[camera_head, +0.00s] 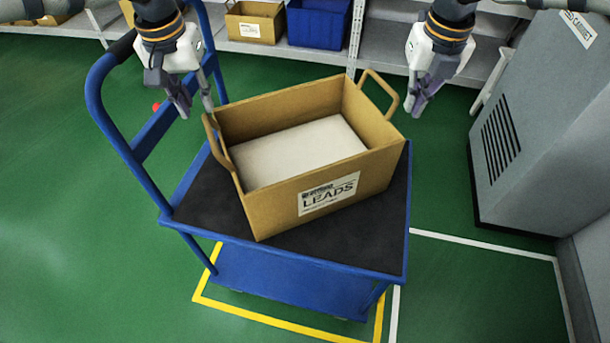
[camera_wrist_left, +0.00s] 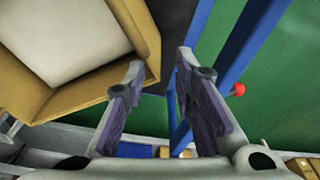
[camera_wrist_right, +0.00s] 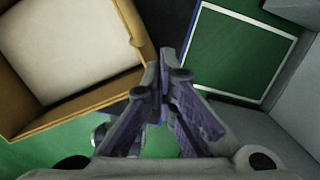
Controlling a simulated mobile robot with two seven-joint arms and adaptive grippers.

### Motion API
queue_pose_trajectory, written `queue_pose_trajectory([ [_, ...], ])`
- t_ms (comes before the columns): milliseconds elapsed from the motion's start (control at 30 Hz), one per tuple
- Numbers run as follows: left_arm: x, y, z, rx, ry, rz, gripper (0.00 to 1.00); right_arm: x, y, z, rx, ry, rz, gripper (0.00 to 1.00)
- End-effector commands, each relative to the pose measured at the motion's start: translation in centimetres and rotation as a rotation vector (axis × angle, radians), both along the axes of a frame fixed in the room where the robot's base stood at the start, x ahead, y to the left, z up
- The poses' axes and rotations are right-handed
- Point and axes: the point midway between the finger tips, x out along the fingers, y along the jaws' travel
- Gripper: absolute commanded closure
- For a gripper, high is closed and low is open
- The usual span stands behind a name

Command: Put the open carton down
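The open carton (camera_head: 285,212) is a tan box with a "LEADS" label, a white block inside and a loop handle at each end. It rests upright and turned askew on the black top deck (camera_head: 345,250) of the blue cart. My left gripper (camera_head: 197,110) is open and empty near the carton's left handle (camera_head: 218,145); in the left wrist view nothing shows between the fingers (camera_wrist_left: 160,75). My right gripper (camera_head: 417,108) is beyond the right handle (camera_head: 382,92), apart from it. Its fingertips (camera_wrist_right: 164,65) are together in the right wrist view, with nothing between them.
The cart's blue push handle (camera_head: 120,130) rises at the left. A grey cabinet (camera_head: 520,130) stands at the right. Behind are shelves with a tan bin (camera_head: 255,22) and a blue bin (camera_head: 318,22). Green floor is clear at the left and lower right.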

Motion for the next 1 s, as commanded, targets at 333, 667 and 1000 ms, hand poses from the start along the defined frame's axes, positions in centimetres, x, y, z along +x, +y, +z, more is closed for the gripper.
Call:
queue_pose_trajectory([
  [333,0.0,0.6,-0.2,0.006,0.003,0.002,0.71,0.0,-0.6,-0.2,-0.006,0.002,-0.004,0.71],
  [667,0.0,0.7,-0.3,0.009,0.005,0.003,0.71,0.0,-0.7,-0.2,-0.007,0.003,-0.006,0.71],
  [1000,-0.4,0.7,3.1,0.007,-0.002,0.004,0.71,0.0,-0.7,-0.2,-0.007,0.002,-0.007,0.71],
])
